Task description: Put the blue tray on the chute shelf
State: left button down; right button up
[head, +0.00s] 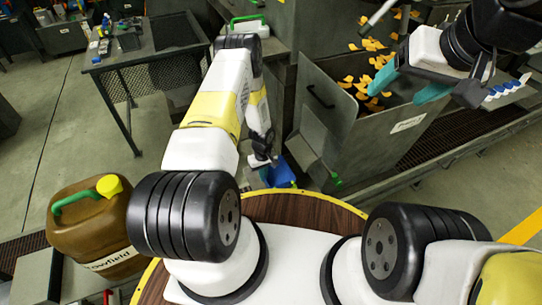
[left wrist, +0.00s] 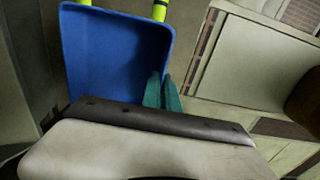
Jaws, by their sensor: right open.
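The blue tray (head: 278,172) is low beyond the round table edge in the head view, partly hidden by my left arm. In the left wrist view the tray (left wrist: 112,48) fills the upper left, its hollow side facing the camera. My left gripper (left wrist: 162,92) has its teal fingers close together at the tray's right edge, one inside the wall and one outside, so it looks shut on it. My right gripper (head: 409,84) is open and empty, above the grey bin at upper right. I cannot make out the chute shelf for certain.
The grey bin (head: 408,127) holds orange pieces. A brown jerrycan (head: 88,232) with a yellow cap stands at lower left. A dark work table (head: 150,60) is at upper left. Yellow-green posts (left wrist: 160,9) rise behind the tray. The floor at left is clear.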

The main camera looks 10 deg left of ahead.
pick_arm(q)
jog(key=shift+f, duration=2)
jog(key=shift+f, duration=0.15)
jog(key=c, duration=1.6)
grip_release()
jog(key=shift+c, duration=0.2)
